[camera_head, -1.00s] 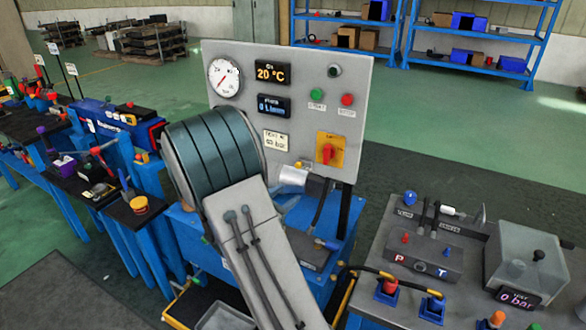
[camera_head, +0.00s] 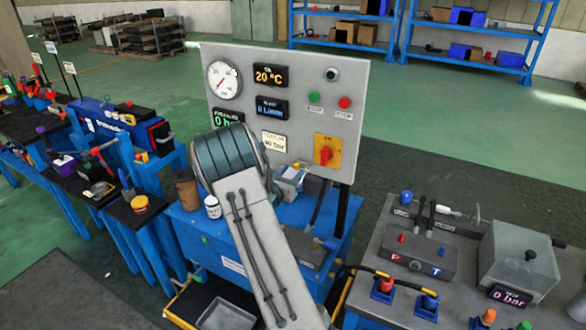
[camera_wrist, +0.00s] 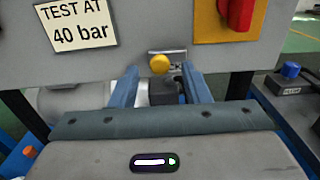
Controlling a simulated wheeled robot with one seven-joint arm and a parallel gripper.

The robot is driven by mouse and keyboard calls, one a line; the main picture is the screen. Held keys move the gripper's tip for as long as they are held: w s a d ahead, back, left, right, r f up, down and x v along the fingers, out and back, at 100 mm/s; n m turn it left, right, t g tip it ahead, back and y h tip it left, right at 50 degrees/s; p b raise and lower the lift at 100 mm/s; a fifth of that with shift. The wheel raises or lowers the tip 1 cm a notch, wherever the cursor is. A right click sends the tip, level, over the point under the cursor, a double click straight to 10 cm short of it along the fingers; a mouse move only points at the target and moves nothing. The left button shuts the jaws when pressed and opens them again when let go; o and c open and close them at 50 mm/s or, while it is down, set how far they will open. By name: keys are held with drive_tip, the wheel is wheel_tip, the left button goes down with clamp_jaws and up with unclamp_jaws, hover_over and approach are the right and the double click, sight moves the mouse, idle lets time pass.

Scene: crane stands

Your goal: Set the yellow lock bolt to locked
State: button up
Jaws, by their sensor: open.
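The yellow lock bolt shows as a round yellow knob (camera_wrist: 160,64) in the wrist view. It sits in front of a small metal plate (camera_wrist: 168,54) low on the grey panel. My gripper (camera_wrist: 160,74) is open, with its two blue fingers pointing toward the panel. In the picture the knob lies between the fingertips; whether either finger touches it cannot be told. A dark block (camera_wrist: 164,93) shows below the knob between the fingers. In the head view my arm hides most of the gripper.
The grey panel (camera_head: 300,70) carries a gauge (camera_head: 222,80), displays, buttons and a red rotary switch (camera_head: 326,156) on a yellow plate, right of the bolt. Below is a blue bench (camera_head: 205,243) with a brown cup (camera_head: 187,194) and a white bottle (camera_head: 212,207). Another bench stands at right.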

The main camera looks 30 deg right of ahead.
drive_tip(key=shift+x, duration=0.8)
